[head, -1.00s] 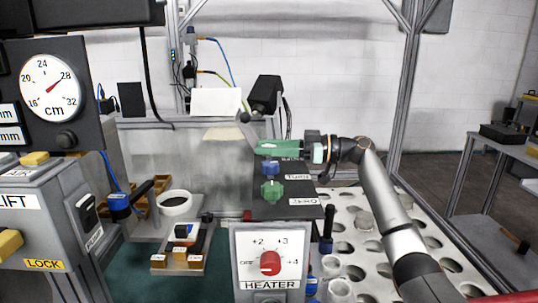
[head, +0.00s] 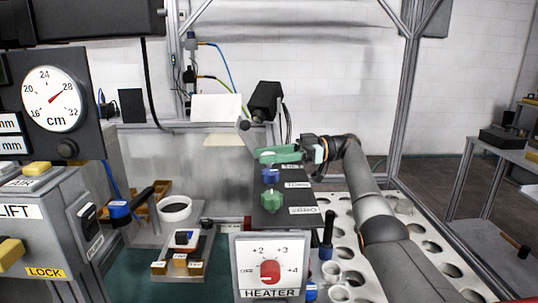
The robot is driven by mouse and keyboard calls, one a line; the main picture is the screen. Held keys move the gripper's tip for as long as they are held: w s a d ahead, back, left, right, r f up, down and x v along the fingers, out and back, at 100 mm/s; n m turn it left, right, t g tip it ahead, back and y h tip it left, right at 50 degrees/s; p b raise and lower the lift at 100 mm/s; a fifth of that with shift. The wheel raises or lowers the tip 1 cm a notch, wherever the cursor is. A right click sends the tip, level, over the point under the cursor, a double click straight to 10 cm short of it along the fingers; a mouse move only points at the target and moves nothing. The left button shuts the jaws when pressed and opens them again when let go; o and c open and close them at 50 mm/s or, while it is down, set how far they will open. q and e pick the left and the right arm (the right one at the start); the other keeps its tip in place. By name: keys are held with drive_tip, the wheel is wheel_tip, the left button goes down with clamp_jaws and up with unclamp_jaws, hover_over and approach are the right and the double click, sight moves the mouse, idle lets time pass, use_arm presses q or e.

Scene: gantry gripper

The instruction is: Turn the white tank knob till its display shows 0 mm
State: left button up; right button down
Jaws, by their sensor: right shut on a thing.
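My right gripper (head: 274,155) has green fingers and reaches in from the right over the far end of the dark knob panel (head: 290,222). It is shut on a small pale knob (head: 267,154), mostly hidden by the fingers; it seems to be the white tank knob. A blue knob (head: 270,176) and a green knob (head: 270,200) stand nearer on the same panel, apart from the fingers. Two white mm displays (head: 10,123) are cut off by the left edge, so their digits do not show. My left gripper is not in view.
A round cm gauge (head: 51,98) stands above the grey lift box (head: 40,230) on the left. A heater panel with a red knob (head: 270,272) is in front. A black camera-like block (head: 265,99) stands behind the gripper. A rack with round holes (head: 345,225) lies to the right.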

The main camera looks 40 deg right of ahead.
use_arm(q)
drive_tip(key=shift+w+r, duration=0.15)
use_arm(e)
drive_tip(key=shift+c, duration=1.9)
unclamp_jaws()
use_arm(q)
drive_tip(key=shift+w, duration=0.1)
use_arm(e)
wheel_tip(320, 180, up, 3)
drive_tip(key=shift+s+a+r, duration=0.1)
drive_tip(key=shift+a+r, duration=0.05)
drive_tip(key=shift+r, duration=0.05)
use_arm(q)
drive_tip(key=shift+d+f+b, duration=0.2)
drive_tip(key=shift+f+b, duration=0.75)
drive_tip(key=shift+b, duration=0.55)
use_arm(e)
drive_tip(key=s+a+r, duration=0.8)
drive_tip(key=s+r, duration=0.1)
drive_tip(key=s, duration=0.1)
drive_tip(key=shift+s+a+r, duration=0.3)
drive_tip(key=shift+a, duration=0.05)
